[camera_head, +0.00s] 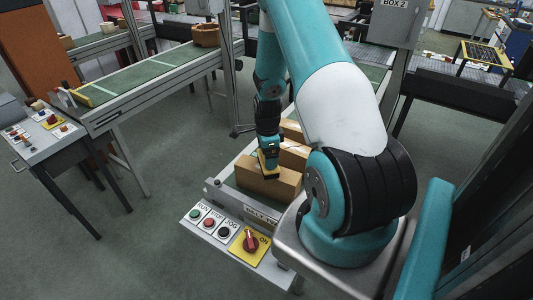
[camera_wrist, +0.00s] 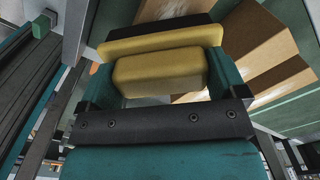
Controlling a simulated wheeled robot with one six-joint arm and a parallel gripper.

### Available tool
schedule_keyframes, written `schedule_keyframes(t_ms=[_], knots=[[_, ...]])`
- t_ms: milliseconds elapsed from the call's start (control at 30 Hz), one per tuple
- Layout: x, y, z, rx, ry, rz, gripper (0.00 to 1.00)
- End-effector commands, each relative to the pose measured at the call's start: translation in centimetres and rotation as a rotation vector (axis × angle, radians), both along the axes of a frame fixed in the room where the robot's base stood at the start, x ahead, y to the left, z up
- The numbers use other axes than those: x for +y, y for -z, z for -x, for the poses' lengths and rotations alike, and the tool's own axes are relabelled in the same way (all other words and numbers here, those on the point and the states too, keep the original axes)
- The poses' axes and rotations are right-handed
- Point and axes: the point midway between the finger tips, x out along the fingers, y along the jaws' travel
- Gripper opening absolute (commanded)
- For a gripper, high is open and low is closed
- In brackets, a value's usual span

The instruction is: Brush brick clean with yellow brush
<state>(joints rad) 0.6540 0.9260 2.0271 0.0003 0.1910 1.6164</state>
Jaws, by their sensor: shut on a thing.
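My gripper (camera_head: 268,158) points down over the nearest brown brick (camera_head: 280,185). It is shut on the yellow brush (camera_head: 267,171), whose lower edge is at or just above the brick's top; I cannot tell if it touches. In the wrist view the brush's yellow handle (camera_wrist: 160,74) sits between the teal fingers, with a wide yellow bar and a dark strip beyond it. Brown bricks (camera_wrist: 245,38) with pale dusty patches show past the brush. More bricks (camera_head: 294,154) lie behind the nearest one, partly hidden by my arm.
The bricks lie on a green conveyor with a grey rail. A control panel (camera_head: 222,226) with buttons and a red knob (camera_head: 250,241) stands in front. Another green conveyor (camera_head: 150,85) carries a brown brick-like piece (camera_head: 206,35). A side desk (camera_head: 45,135) stands left; open floor lies between.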

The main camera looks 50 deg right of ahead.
Motion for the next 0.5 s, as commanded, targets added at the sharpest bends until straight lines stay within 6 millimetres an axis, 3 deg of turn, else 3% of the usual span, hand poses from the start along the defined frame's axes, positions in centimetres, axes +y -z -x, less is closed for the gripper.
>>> schedule_keyframes(t_ms=[33,500], knots=[[0.0,-1.7,-0.1,-0.004,-0.001,0.002,0.68],[-0.1,-5.7,0.0,-0.003,0.001,0.001,0.68]])
